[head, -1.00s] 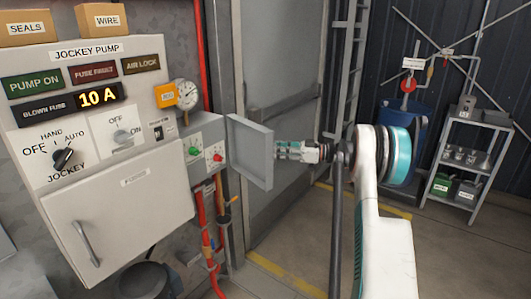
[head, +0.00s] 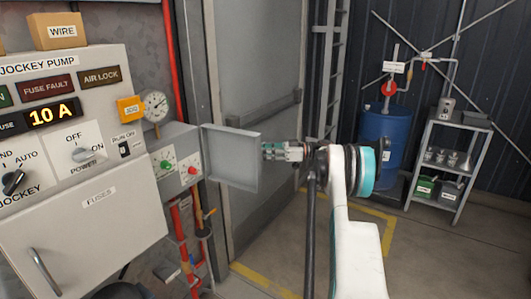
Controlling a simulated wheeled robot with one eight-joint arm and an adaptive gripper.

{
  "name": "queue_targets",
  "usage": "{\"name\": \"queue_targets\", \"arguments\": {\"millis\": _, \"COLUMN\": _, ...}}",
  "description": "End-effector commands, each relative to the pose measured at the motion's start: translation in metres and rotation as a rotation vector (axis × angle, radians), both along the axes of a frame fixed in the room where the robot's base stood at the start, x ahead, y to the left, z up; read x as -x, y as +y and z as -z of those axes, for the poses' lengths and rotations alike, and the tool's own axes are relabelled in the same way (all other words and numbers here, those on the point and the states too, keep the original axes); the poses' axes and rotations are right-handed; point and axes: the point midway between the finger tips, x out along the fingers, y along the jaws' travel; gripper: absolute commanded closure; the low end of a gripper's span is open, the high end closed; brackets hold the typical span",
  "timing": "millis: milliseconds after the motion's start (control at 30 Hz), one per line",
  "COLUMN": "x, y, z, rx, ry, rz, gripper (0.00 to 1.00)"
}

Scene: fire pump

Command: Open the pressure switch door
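The pressure switch door (head: 231,158) is a grey, shallow, tray-like panel. It stands swung out to the right of its grey box (head: 170,142). The box's front shows a green knob (head: 166,164) and a red knob (head: 193,170). My gripper (head: 266,152) is level with the door's free right edge and points left at it. Its tips are at or very close to that edge; I cannot tell whether they touch it. The fingers are too small to show whether they are open or shut.
The jockey pump panel (head: 90,120) with a closed fuses door (head: 95,215) fills the left. A gauge (head: 155,105) sits above the box, and red pipes (head: 186,235) run below. A blue barrel (head: 385,140) and shelf (head: 450,165) stand back right. The floor between is clear.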

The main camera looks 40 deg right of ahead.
Motion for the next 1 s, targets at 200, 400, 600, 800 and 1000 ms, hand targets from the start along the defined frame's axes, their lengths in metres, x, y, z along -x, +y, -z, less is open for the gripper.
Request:
{"name": "queue_targets", "arguments": {"millis": 200, "x": -0.0102, "y": 0.0122, "z": -0.0047, "rx": -0.007, "ry": -0.003, "rz": -0.010, "gripper": 0.71}}
{"name": "queue_targets", "arguments": {"millis": 400, "x": -0.0103, "y": 0.0123, "z": -0.0047, "rx": -0.007, "ry": -0.003, "rz": -0.010, "gripper": 0.66}}
{"name": "queue_targets", "arguments": {"millis": 600, "x": -0.0103, "y": 0.0125, "z": -0.0046, "rx": -0.006, "ry": -0.004, "rz": -0.011, "gripper": 0.55}}
{"name": "queue_targets", "arguments": {"millis": 800, "x": -0.0104, "y": 0.0125, "z": -0.0043, "rx": -0.005, "ry": -0.003, "rz": -0.011, "gripper": 0.49}}
{"name": "queue_targets", "arguments": {"millis": 1000, "x": -0.0104, "y": 0.0125, "z": -0.0039, "rx": -0.005, "ry": -0.003, "rz": -0.011, "gripper": 0.47}}
